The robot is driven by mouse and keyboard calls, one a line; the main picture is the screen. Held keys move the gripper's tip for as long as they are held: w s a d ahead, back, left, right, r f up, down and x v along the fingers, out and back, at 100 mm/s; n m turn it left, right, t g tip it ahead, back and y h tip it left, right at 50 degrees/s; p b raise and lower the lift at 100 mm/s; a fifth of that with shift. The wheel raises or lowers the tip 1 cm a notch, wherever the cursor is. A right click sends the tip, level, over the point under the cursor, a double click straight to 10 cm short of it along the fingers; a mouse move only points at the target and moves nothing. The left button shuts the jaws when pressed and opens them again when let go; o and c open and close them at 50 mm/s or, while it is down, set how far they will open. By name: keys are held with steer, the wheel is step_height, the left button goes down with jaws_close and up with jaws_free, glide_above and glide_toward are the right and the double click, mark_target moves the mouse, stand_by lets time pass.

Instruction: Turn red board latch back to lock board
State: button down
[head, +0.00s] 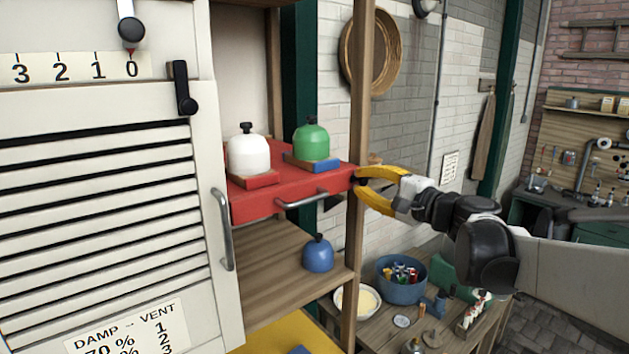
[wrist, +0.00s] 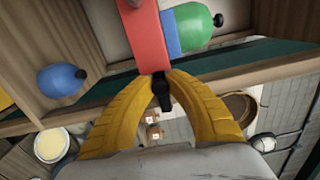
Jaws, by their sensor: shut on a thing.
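The red board (head: 290,190) lies across the shelf and carries a white churn (head: 249,152) and a green churn (head: 311,143). It also shows in the wrist view (wrist: 148,40). A small black latch (wrist: 162,93) is at the board's right end, by the wooden post. My gripper (head: 358,184) has yellow fingers and reaches this end from the right. In the wrist view its fingertips (wrist: 163,80) are closed around the black latch. The latch's exact turn is hard to tell in the head view, where the fingers and post partly hide it.
A grey handle (head: 303,199) is on the board's front. A wooden post (head: 355,270) stands beside my gripper. A blue churn (head: 318,254) sits on the shelf below. A white louvred door (head: 100,210) with a black lever (head: 184,90) is at left. A blue tub (head: 401,287) stands below right.

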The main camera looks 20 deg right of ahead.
steer(key=shift+f+n, duration=0.25)
steer(key=shift+n, duration=0.25)
steer(key=c, duration=1.3)
jaws_free()
steer(key=v, duration=1.2)
steer(key=shift+r, duration=0.1)
